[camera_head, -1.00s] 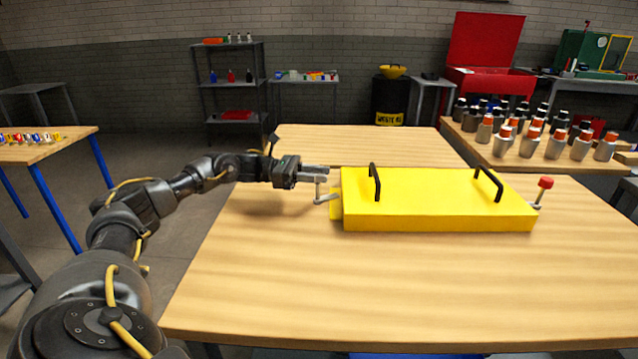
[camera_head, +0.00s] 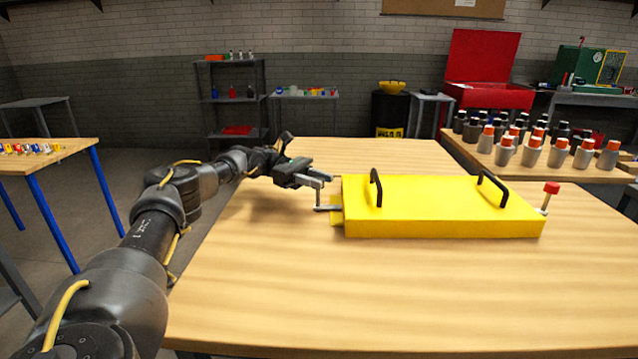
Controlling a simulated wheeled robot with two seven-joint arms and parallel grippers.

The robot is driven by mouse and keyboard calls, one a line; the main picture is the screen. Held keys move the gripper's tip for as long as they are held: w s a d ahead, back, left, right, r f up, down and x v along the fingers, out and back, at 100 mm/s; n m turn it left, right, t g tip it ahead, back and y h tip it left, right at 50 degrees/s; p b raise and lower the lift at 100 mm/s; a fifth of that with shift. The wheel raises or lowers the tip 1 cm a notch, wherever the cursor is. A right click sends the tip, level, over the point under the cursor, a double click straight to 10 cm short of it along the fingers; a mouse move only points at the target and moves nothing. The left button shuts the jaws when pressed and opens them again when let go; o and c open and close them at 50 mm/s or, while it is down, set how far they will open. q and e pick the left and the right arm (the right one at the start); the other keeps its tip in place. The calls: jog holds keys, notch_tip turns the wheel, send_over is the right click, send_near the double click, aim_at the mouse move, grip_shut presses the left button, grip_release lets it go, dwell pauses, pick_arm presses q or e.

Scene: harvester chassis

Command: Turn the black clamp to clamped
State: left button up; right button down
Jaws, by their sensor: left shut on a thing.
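A yellow box-like chassis (camera_head: 440,212) with two black handles lies on the wooden table. At its left end is a clamp with a grey metal arm (camera_head: 327,208) and an upright pin. Its black knob is hidden in my left gripper, or too small to tell apart. My left gripper (camera_head: 318,178) is shut on the top of this clamp, just left of the chassis. A second clamp with a red knob (camera_head: 551,188) stands at the chassis's right end. My right gripper is not in view.
The wooden table (camera_head: 420,290) is clear in front of the chassis. Several orange-capped and black-capped bottles (camera_head: 531,152) stand on a table at the back right. A side table (camera_head: 40,160) with small coloured items is at the left.

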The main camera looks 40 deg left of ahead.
pick_arm(q)
jog(key=shift+r, duration=0.1)
dwell(0.4)
jog(key=o, duration=0.9)
jog(key=shift+w, duration=0.1)
jog(key=shift+o, duration=0.2)
